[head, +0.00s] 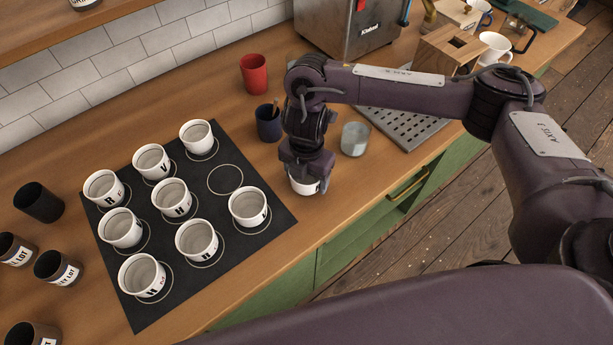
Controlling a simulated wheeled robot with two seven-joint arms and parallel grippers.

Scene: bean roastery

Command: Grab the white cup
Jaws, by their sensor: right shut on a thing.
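A white cup (304,187) with dark lettering is under my right gripper (306,172), which points down and is shut on it. The gripper hides the cup's upper part. The cup is just off the right corner of a black mat (262,262), over the wooden counter; I cannot tell whether it touches the counter. Several other white lettered cups stand on the mat in printed circles, one of them at the mat's right side (249,206). One circle (225,179) near the mat's right edge is empty. My left gripper is not in view.
A dark blue cup (268,125), a red cup (254,75) and a clear glass (354,140) stand near my right gripper. A metal drip tray (400,122) lies to the right. Several black cups (38,202) stand at left. The counter's front edge is close to the held cup.

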